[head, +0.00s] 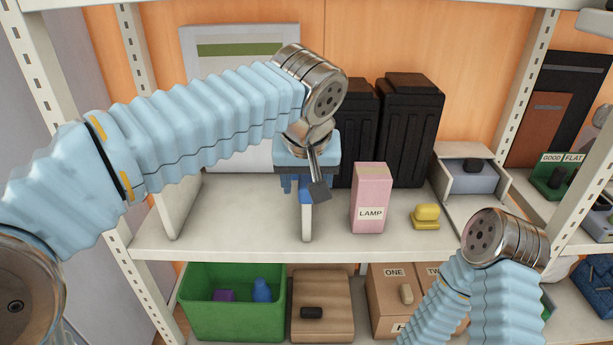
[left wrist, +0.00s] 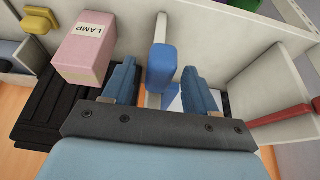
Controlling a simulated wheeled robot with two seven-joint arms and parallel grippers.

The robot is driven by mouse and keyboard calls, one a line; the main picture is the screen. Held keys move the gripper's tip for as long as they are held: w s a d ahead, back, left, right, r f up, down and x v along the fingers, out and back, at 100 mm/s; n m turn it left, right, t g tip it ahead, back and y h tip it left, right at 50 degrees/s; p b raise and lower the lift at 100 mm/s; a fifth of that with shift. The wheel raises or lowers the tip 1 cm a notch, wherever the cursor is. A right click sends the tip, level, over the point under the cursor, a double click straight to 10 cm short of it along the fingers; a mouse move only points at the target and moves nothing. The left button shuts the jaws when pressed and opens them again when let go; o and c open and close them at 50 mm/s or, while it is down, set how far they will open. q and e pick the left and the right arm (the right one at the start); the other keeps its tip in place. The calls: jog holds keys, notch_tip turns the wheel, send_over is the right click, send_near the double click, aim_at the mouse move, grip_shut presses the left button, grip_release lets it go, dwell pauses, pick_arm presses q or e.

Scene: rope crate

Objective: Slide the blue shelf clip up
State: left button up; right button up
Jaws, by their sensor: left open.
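The blue shelf clip (left wrist: 162,68) sits on the edge of a thin white upright divider (left wrist: 159,30) in the left wrist view. In the head view the clip (head: 306,192) is partly hidden behind my left gripper and wrist, above the divider's front edge (head: 307,222). My left gripper (left wrist: 161,86) is open, with one blue finger on each side of the clip. Gaps show between the clip and both fingers, and I see no contact. In the head view the left gripper (head: 303,186) points down over the divider. My right arm shows at lower right, but its fingers do not.
A pink LAMP box (head: 370,200) stands just right of the divider, with a yellow object (head: 426,217) beyond it. Black bins (head: 411,130) and a white panel stand behind. A green crate (head: 205,320) is below. Free shelf lies left of the divider.

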pick_arm(q)
jog(key=p+v, duration=0.2)
jog(key=v, duration=1.1)
jog(key=shift+s+r, duration=0.15)
jog(key=shift+r, duration=0.2)
pick_arm(e)
jog(key=shift+r, duration=0.95)
jog(key=shift+s, duration=0.15)
